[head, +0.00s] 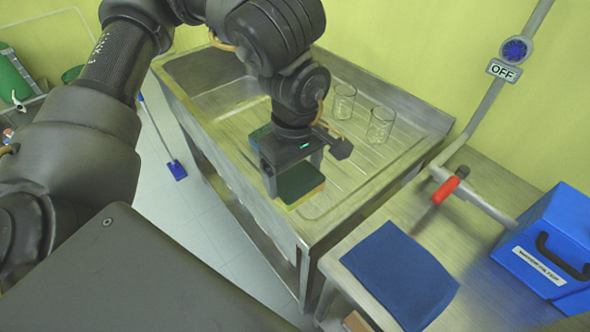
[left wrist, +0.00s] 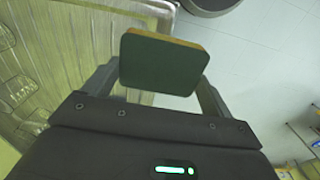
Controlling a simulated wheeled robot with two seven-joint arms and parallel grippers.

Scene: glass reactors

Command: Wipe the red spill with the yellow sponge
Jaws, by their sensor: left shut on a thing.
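The sponge (head: 300,184) has a dark green face and a yellow layer along its edge. My left gripper (head: 290,180) is shut on the sponge and holds it over the front edge of the steel sink unit, at its drainboard. In the left wrist view the sponge (left wrist: 163,64) sits between the two fingers (left wrist: 160,85), its green face toward the camera. I see no red spill in either view. My right gripper is not in view.
Two glass beakers (head: 380,126) stand on the drainboard (head: 350,165), behind the gripper. To the right, a steel table (head: 480,240) carries a folded blue cloth (head: 400,275) and a blue case (head: 555,250). A pipe with a red-handled valve (head: 445,190) runs above it.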

